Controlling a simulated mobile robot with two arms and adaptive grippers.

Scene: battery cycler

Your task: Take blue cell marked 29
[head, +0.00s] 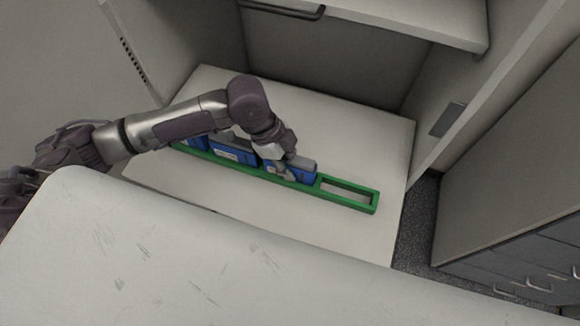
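Several blue cells stand in a row in a green rack (346,203) inside the white cabinet. The rightmost blue cell (305,174) has a grey top; my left gripper (284,172) is at it, over its left part. Another blue cell (233,153) with a white label stands left of it, partly behind my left arm. A further blue cell (201,142) shows at the left end. The label numbers are too small to read. The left fingertips are small and partly hidden, so I cannot tell whether they grip the cell. My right gripper is not in view.
The rack's right-hand slot (347,188) is empty. A pale scratched surface (150,260) fills the foreground. The cabinet's right side wall (470,95) and a raised panel (420,15) bound the space. The shelf (345,125) behind the rack is clear.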

